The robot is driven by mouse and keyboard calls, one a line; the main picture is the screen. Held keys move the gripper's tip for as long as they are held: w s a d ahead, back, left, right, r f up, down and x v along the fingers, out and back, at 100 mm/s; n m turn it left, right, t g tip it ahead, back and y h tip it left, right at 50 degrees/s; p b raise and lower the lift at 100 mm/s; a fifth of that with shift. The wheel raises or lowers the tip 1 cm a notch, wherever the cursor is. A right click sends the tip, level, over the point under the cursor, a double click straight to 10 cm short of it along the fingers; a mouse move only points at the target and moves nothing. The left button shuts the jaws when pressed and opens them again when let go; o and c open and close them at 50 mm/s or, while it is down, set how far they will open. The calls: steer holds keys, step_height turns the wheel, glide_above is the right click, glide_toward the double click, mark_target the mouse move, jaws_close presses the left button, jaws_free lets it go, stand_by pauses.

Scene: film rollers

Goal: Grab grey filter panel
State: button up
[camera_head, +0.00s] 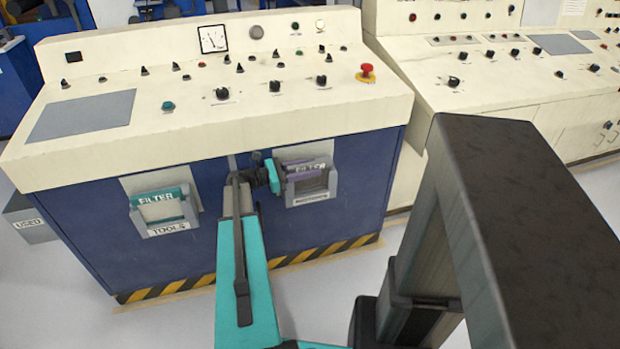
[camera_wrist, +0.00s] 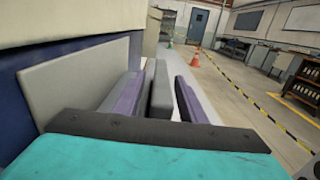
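A grey filter panel (camera_head: 311,170) stands in the right-hand holder on the front of the blue cabinet. Its lettering reads FILTER and is partly covered. It also shows in the wrist view as an upright dark grey slab (camera_wrist: 162,92). My gripper (camera_head: 298,169), teal with a dark bar and what look like purple fingers, reaches into the holder from the left. In the wrist view, my gripper (camera_wrist: 160,85) has one finger on each side of the panel, with gaps visible on both sides. It looks open. The lower panel is hidden.
A second holder (camera_head: 160,230), marked TOOLS, carries a teal filter panel (camera_head: 160,198) to the left. The sloping cream control desk (camera_head: 300,105) overhangs both holders. A grey box (camera_head: 28,222) marked USED stands at the far left. Pale floor is clear in front.

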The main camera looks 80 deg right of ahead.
jaws_close()
steer(key=shift+r, duration=0.15)
stand_by(0.4)
step_height(320, 180, up, 28)
steer(key=p, duration=0.2)
stand_by(0.5)
stand_by(0.5)
